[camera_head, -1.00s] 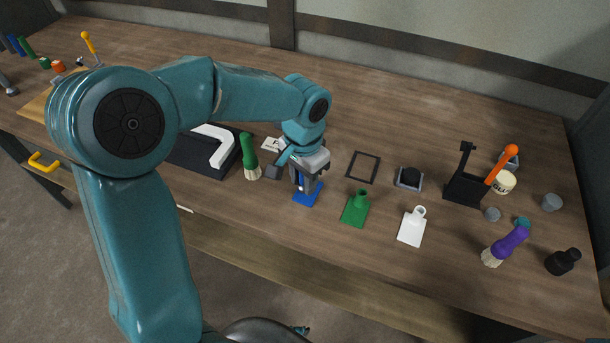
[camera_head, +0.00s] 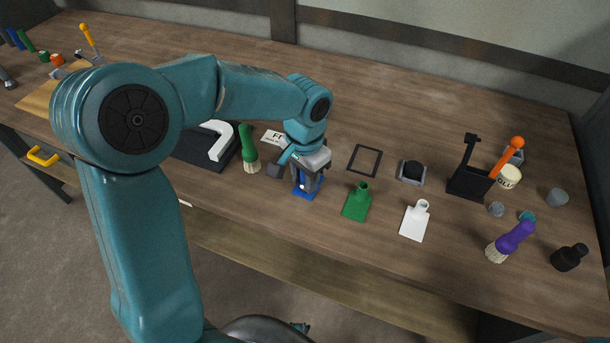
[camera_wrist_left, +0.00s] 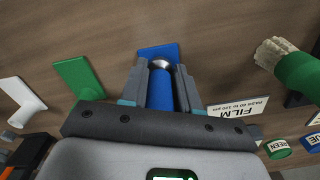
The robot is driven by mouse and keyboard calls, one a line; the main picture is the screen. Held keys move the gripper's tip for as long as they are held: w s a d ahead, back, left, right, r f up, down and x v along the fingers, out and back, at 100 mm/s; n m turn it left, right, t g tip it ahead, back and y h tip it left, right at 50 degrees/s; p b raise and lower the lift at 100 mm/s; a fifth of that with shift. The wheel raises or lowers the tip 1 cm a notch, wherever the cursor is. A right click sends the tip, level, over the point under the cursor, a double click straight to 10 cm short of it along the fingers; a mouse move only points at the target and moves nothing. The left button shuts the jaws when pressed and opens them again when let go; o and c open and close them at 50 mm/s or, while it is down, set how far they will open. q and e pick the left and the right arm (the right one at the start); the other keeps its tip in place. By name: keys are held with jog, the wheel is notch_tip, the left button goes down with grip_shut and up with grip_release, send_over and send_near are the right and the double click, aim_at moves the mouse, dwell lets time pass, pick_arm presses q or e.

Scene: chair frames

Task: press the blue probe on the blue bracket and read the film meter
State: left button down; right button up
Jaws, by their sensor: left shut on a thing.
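My left gripper (camera_head: 306,186) is shut on the blue probe (camera_wrist_left: 160,92), a blue cylinder with a shiny metal tip. The blue bracket (camera_head: 306,194) lies flat on the bench directly below the gripper, partly hidden by it. In the left wrist view the probe's tip overlaps the blue bracket (camera_wrist_left: 158,50); I cannot tell whether they touch. A white card (camera_wrist_left: 238,106) reads FILM with a pass range of 60 to 120. A dark screen with green marks (camera_wrist_left: 172,176) is cut off at the bottom edge, its reading illegible. My right gripper is out of view.
A green bracket (camera_head: 357,204) and a white bracket (camera_head: 414,222) lie to the right. A green-handled brush (camera_head: 248,150) stands close on the left. A black frame (camera_head: 365,160), a black holder (camera_head: 468,182) and a purple brush (camera_head: 511,241) are further right.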

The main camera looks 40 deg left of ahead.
pick_arm(q)
jog(key=shift+f+b, duration=0.4)
jog(key=shift+f, duration=0.15)
dwell(1.1)
jog(key=shift+r, duration=0.1)
notch_tip(320, 180, up, 7)
jog(key=p, duration=0.6)
dwell(1.0)
